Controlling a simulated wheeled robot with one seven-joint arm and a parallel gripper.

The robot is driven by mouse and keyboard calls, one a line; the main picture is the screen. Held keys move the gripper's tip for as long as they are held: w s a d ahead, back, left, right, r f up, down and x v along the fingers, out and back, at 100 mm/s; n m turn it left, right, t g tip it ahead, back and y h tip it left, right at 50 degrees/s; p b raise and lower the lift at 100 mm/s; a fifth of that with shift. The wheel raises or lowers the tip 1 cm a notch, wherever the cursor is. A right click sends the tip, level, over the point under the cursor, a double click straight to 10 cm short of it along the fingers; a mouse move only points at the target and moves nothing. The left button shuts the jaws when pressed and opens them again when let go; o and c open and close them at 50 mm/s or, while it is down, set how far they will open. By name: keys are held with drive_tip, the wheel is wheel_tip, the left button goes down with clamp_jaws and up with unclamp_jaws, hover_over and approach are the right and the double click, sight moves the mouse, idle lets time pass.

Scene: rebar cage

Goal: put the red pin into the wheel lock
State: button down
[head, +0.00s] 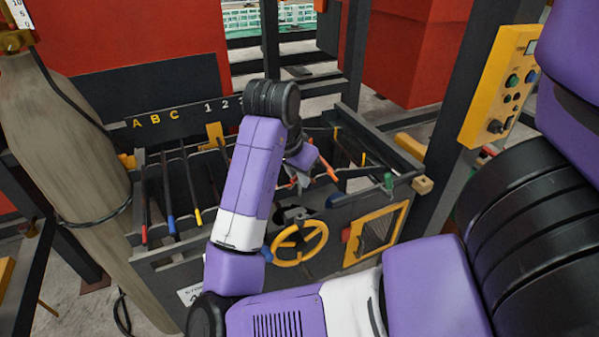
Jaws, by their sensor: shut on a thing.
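The yellow handwheel (300,243) is on the front panel of the dark rack, below my gripper. My gripper (299,181) is above and behind the wheel, pointing down and partly hidden by its own wrist. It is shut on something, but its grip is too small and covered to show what. A red-orange rod-like piece (329,170) slants just right of the gripper; I cannot tell whether it is held or is the pin. A small red piece (346,235) sits at the wheel's right. I cannot make out the lock's hole.
The dark rack (160,265) has slots with several colour-tipped rods and letters A, B, C on its back board. A yellow-framed mesh panel (376,235) is right of the wheel. A yellow control box (499,85) hangs on a post. A tan column (65,170) stands left.

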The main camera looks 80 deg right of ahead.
sight(299, 194)
drive_tip(key=shift+f+b, duration=2.35)
drive_tip(key=shift+f, duration=0.6)
drive_tip(key=shift+f+b, duration=1.8)
drive_tip(key=shift+f, duration=0.8)
drive_tip(key=c, duration=1.3)
unclamp_jaws()
drive_tip(key=shift+r, duration=0.1)
drive_tip(key=v, duration=0.7)
drive_tip(key=shift+a+r+p, duration=0.2)
drive_tip(key=shift+r+p, duration=0.15)
drive_tip(key=shift+p, duration=0.05)
